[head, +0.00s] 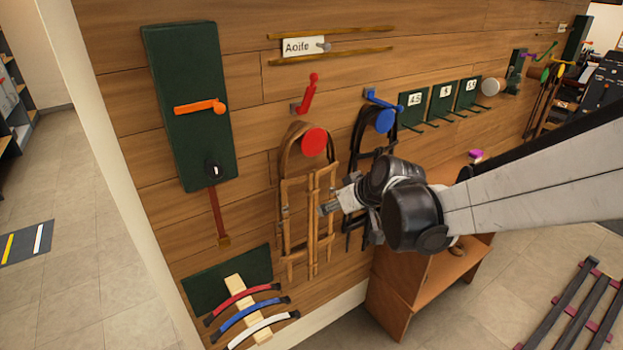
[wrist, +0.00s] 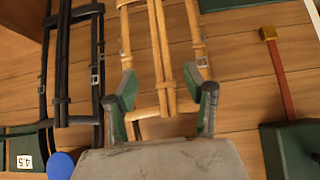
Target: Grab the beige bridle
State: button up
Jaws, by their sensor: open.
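The beige bridle (head: 292,228) hangs on the wooden wall below a red disc (head: 314,142), left of a black bridle (head: 358,166). My gripper (head: 326,208) is just right of the beige bridle's lower straps in the head view. In the wrist view, my gripper (wrist: 162,94) is open, with its two green-lined fingers apart. The beige bridle's paired middle straps (wrist: 158,50) show between the fingers there, with side straps near each finger. I cannot tell whether the fingers touch any strap. The black bridle (wrist: 68,62) is at the left in the wrist view.
A red hook (head: 307,95) and a blue hook (head: 382,99) stick out above the bridles. A green panel (head: 187,60) with a hanging brown strap (head: 219,210) is at the left. A wooden cabinet (head: 395,300) stands below my arm.

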aim_at(314, 214)
jog(key=x, duration=0.4)
jog(key=b+x, duration=0.1)
jog(key=x, duration=0.4)
jog(key=shift+a, duration=0.3)
jog(key=shift+x, duration=3.15)
jog(key=shift+w+d, duration=0.1)
jog(key=shift+d, duration=0.05)
grip_shut()
